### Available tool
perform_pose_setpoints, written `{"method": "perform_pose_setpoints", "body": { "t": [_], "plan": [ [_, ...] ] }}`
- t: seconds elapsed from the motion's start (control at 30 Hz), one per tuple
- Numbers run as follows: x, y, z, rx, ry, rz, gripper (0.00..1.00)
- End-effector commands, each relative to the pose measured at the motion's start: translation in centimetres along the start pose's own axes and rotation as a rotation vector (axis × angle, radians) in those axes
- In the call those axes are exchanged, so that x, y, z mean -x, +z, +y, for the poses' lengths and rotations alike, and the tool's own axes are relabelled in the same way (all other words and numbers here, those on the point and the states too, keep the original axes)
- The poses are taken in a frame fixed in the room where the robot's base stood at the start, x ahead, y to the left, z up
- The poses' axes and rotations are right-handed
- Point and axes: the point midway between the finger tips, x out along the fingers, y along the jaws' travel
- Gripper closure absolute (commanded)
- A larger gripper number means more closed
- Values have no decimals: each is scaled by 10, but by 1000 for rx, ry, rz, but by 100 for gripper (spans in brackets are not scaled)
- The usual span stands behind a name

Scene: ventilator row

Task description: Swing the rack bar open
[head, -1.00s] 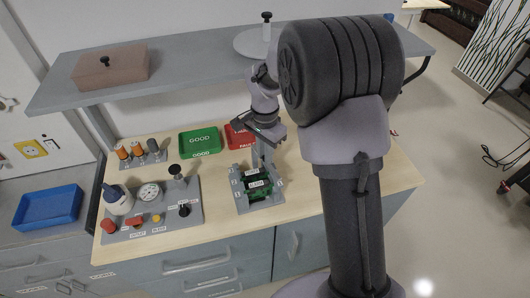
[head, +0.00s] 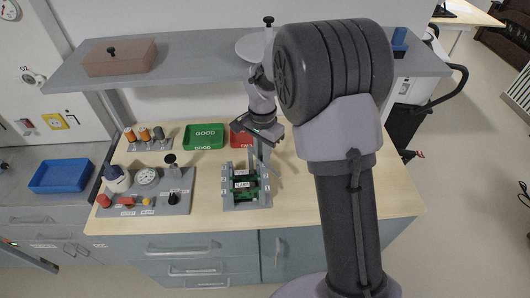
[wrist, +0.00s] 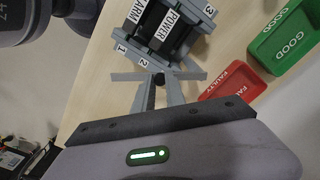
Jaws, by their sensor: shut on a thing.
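The grey rack (head: 262,203) stands on the wooden counter and holds dark green modules (head: 246,194); it also shows in the wrist view (wrist: 188,60), with labels reading ALARM and POWER and slot numbers. A thin grey bar (wrist: 122,76) lies beside the numbered edge of the rack in the wrist view. My gripper (wrist: 160,78) is shut on this bar, its fingers pointing toward the rack. In the head view my gripper (head: 260,158) is low at the back right of the rack. The fingers hide part of the bar, and how far it is turned is hard to tell.
A green GOOD tray (head: 204,137) and a red tray (head: 241,138) sit behind the rack. A grey panel (head: 135,209) with knobs and a gauge lies to the left. A shelf (head: 200,66) hangs above. Bare counter lies right of the rack.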

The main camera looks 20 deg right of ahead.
Motion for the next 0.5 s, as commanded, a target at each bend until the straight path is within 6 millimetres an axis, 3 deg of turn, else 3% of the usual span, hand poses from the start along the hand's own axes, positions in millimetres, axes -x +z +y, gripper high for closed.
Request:
{"method": "perform_pose_setpoints", "body": {
  "t": [0.23, 0.27, 0.33, 0.5],
  "plan": [
    [0, 0, 0, 0, 1, -1, 100],
    [0, 0, 0, 0, 1, -1, 79],
    [0, 0, 0, 0, 2, -1, 65],
    [0, 0, 1, 0, 2, -1, 62]
  ]
}}
